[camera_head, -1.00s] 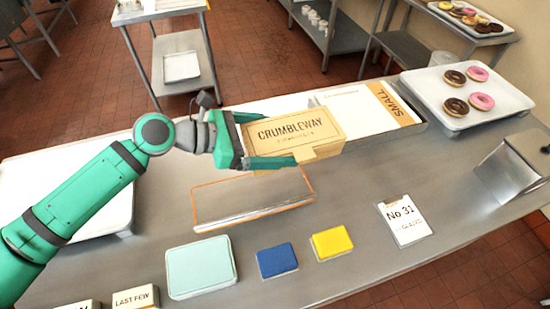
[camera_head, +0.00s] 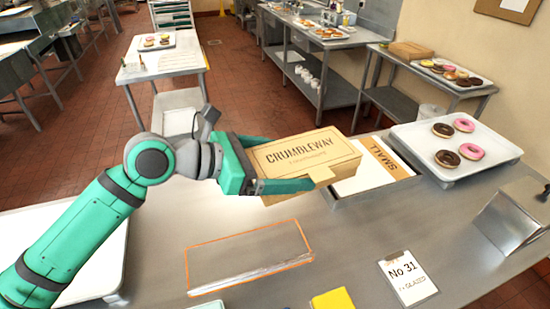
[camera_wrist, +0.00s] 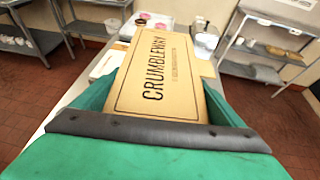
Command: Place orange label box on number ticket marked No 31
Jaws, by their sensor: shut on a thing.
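My gripper (camera_head: 262,168) is shut on a tan box (camera_head: 310,158) with "CRUMBLEWAY" printed on its lid, one green finger along each side. The box is held above the counter, left of the SMALL stack. It also fills the middle of the wrist view (camera_wrist: 160,75). The ticket marked No 31 (camera_head: 408,279) lies on the counter at the lower right, apart from the box, with a line of smaller text reading "glazed". An orange outlined rectangle (camera_head: 250,258) lies on the counter below the gripper. No orange label shows on the visible sides of the held box.
A tray with several donuts (camera_head: 484,168) stands at the back right. A white and tan SMALL stack (camera_head: 385,160) lies behind the box. A metal dispenser (camera_head: 508,222) stands right of the ticket. A yellow block (camera_head: 333,300) lies at the front. The counter between box and ticket is clear.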

